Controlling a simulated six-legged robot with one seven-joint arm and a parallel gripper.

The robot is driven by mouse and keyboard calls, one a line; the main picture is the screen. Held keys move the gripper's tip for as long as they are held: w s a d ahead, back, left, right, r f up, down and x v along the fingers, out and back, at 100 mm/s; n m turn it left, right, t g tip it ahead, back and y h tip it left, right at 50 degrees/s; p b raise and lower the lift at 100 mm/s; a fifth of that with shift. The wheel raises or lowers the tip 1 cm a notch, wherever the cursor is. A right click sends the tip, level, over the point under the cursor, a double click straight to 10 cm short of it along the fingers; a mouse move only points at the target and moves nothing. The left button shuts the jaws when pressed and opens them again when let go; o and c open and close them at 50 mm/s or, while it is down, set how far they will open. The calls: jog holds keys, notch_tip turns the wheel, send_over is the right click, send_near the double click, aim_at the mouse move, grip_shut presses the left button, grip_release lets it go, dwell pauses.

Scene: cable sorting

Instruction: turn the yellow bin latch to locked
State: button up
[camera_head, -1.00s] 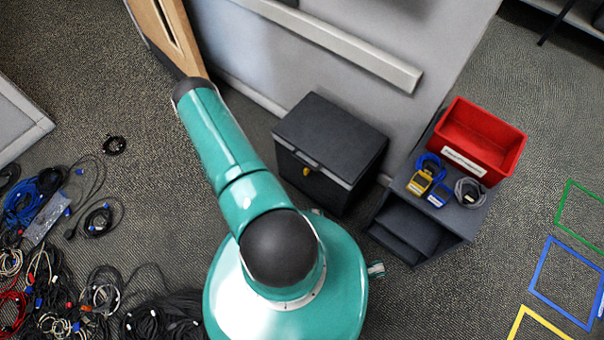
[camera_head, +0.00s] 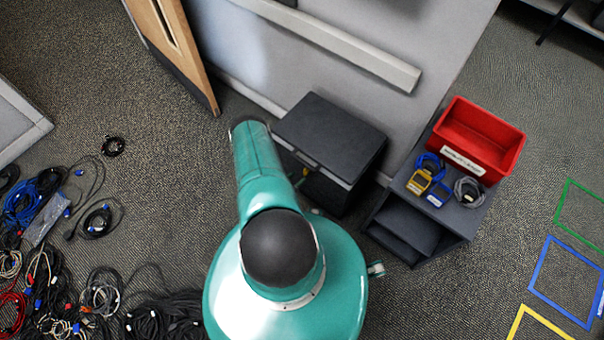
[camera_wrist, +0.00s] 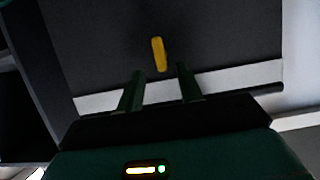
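The yellow latch (camera_wrist: 158,54) is a small upright tab, slightly tilted, on the dark front of the black bin (camera_wrist: 90,45) in the wrist view. My gripper (camera_wrist: 161,80) is open, its two dark fingers apart and empty, with the latch just beyond and roughly between the fingertips. In the head view, the black bin (camera_head: 332,130) stands against the grey partition and the latch (camera_head: 306,171) shows as a small yellow spot beside my arm. My gripper is hidden in the head view.
A dark stand (camera_head: 455,215) with cables on top and a red bin (camera_head: 478,135) is to the right of the black bin. A wooden panel (camera_head: 180,45) stands at upper left. Tangled cables (camera_head: 60,250) cover the floor at lower left.

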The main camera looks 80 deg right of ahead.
aim_at(305, 173)
jog(key=shift+x, duration=2.2)
grip_shut()
jog(key=shift+s, duration=0.1)
jog(key=m, duration=0.1)
jog(key=m+t+h, duration=0.1)
jog(key=shift+s+a+m+t, duration=0.1)
jog(key=shift+s+m+t, duration=0.05)
jog(key=shift+m+t, duration=0.15)
jog(key=m, duration=0.1)
jog(key=m+t, duration=0.1)
jog(key=m+h, duration=0.1)
jog(key=shift+s+a+f+t, duration=0.1)
jog(key=shift+s+f+t, duration=0.15)
jog(key=shift+t, duration=0.15)
jog(key=shift+m, duration=0.3)
